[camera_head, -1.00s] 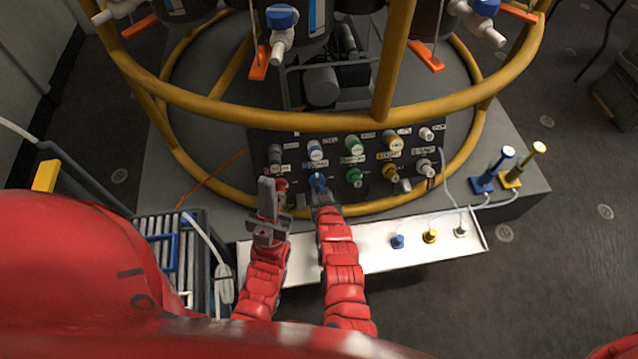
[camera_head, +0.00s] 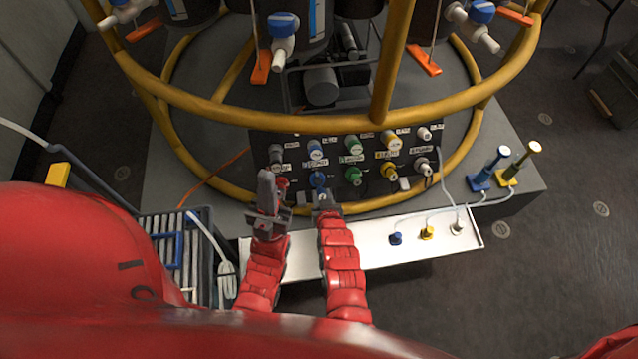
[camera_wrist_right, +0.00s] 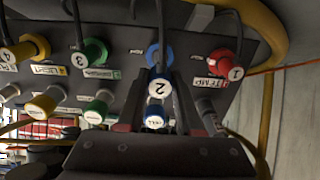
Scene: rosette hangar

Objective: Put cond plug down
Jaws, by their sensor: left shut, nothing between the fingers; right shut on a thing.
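In the head view my right gripper (camera_head: 322,194) is at the panel, just below the blue plug in the lower row (camera_head: 318,180). In the right wrist view its fingers (camera_wrist_right: 160,82) are shut around a blue plug marked 2 (camera_wrist_right: 160,89), with a black cable running up from it. A blue ring (camera_wrist_right: 153,52) shows behind it on the panel; I cannot tell whether the plug is fully out. No "cond" label is readable. My left gripper (camera_head: 267,180) is shut and empty, in front of the lower left of the panel, beside the red plug.
The panel (camera_head: 300,137) holds several coloured plugs close together. A red plug marked 1 (camera_wrist_right: 230,66) and a green plug marked 3 (camera_wrist_right: 88,56) flank the held one. A white tray (camera_head: 370,250) below holds small blue, yellow and white plugs. A yellow rail (camera_head: 240,112) curves overhead.

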